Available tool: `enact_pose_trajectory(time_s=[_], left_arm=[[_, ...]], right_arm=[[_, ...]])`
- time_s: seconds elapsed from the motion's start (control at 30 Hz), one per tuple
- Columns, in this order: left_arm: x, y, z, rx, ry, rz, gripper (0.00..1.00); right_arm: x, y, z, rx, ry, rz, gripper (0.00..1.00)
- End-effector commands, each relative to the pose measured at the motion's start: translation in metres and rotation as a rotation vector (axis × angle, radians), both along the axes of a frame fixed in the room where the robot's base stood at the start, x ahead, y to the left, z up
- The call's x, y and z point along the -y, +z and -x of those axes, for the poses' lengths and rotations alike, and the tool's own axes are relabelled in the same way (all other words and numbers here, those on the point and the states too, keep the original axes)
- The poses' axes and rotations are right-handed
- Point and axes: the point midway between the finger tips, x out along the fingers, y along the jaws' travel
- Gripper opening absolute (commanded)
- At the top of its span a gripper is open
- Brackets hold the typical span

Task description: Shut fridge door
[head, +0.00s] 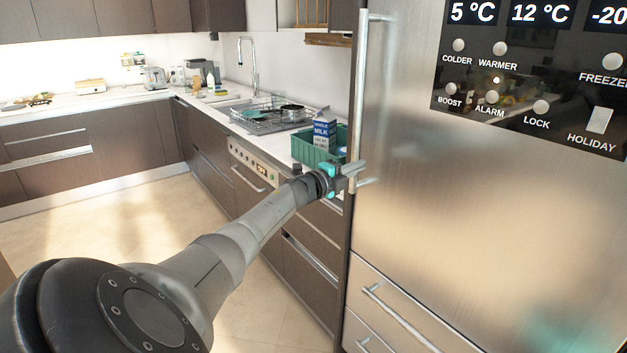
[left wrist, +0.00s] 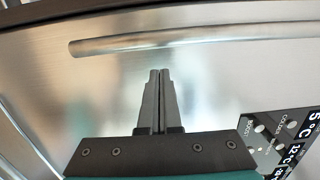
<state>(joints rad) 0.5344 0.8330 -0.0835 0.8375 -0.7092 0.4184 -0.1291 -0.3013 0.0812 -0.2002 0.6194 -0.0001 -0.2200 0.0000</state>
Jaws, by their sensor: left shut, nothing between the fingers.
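The fridge door (head: 440,200) is brushed steel with a dark display panel and a long vertical handle (head: 361,90) along its left edge. The door looks about in line with the drawer front below it; I cannot tell whether a small gap is left. My left gripper (head: 355,172) is shut and empty at the handle's lower end. In the left wrist view, the closed fingertips (left wrist: 160,73) point at the steel door, with the handle (left wrist: 190,40) just beyond them. Contact with the door is unclear. My right gripper is out of view.
A drawer with a bar handle (head: 398,318) lies below the door. Left of the fridge, a counter holds a green crate (head: 308,152) with a milk carton (head: 324,132), and a dish rack (head: 270,116). The floor (head: 120,225) at left is clear.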

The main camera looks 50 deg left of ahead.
Motion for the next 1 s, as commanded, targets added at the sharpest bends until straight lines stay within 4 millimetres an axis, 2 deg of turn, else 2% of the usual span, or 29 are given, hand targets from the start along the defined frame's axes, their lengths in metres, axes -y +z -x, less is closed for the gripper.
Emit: enact_pose_trajectory(time_s=[0.13,0.33,0.4,0.8,1.0], left_arm=[[0.000,0.000,0.015,-0.005,-0.001,-0.002,0.00],[-0.001,-0.002,0.035,-0.007,-0.001,0.000,0.00],[-0.002,-0.001,0.041,-0.006,0.000,-0.001,0.00],[-0.003,-0.003,0.080,-0.007,-0.001,0.002,0.00],[-0.003,-0.002,0.091,-0.005,-0.001,0.000,0.00]], right_arm=[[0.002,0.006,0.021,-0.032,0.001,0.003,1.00],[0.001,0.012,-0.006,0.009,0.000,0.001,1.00],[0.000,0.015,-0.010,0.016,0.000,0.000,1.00],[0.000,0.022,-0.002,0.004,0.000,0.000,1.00],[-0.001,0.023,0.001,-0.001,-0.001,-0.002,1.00]])
